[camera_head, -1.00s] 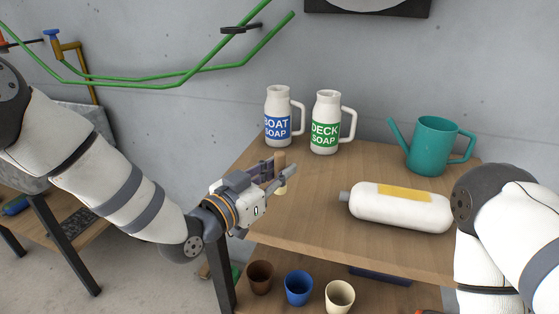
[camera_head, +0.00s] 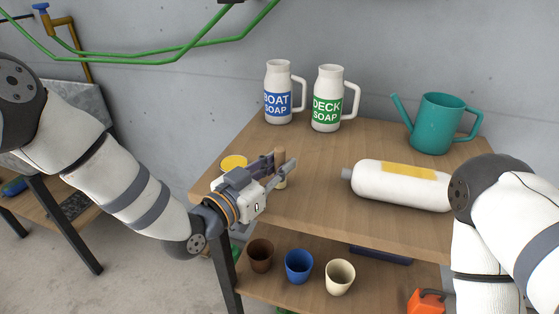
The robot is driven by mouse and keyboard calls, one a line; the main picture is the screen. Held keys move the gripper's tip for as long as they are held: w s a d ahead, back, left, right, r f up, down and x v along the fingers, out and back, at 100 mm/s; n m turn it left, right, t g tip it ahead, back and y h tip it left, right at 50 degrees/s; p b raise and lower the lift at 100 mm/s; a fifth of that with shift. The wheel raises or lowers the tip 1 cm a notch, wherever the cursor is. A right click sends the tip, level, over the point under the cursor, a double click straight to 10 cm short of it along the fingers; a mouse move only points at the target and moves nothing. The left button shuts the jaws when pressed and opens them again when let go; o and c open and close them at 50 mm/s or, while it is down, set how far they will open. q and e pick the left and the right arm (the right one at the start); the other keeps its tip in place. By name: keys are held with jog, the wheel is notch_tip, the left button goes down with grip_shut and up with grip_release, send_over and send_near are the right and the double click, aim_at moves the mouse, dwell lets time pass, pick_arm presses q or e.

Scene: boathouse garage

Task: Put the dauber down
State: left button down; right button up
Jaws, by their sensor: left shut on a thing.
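The dauber (camera_head: 281,161) is a small upright piece with a tan wooden handle; its lower end is pale. My left gripper (camera_head: 278,172) is shut on it, over the left front part of the wooden bench top (camera_head: 310,220). The fingers hide part of the dauber, and I cannot tell whether its lower end touches the wood. My right arm shows at the right edge, but its gripper is out of view.
A boat soap jug (camera_head: 278,102), a deck soap jug (camera_head: 327,107) and a teal watering can (camera_head: 436,125) stand at the back. A white bottle (camera_head: 395,187) lies at right. A yellow disc (camera_head: 233,162) is behind my left gripper. Brown (camera_head: 260,255), blue (camera_head: 299,266) and cream (camera_head: 339,277) cups stand below.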

pick_arm(q)
jog(key=shift+f, duration=0.25)
dwell(0.3)
jog(key=c, duration=1.4)
grip_release()
jog(key=shift+c, duration=0.2)
jog(key=v, duration=1.2)
grip_shut()
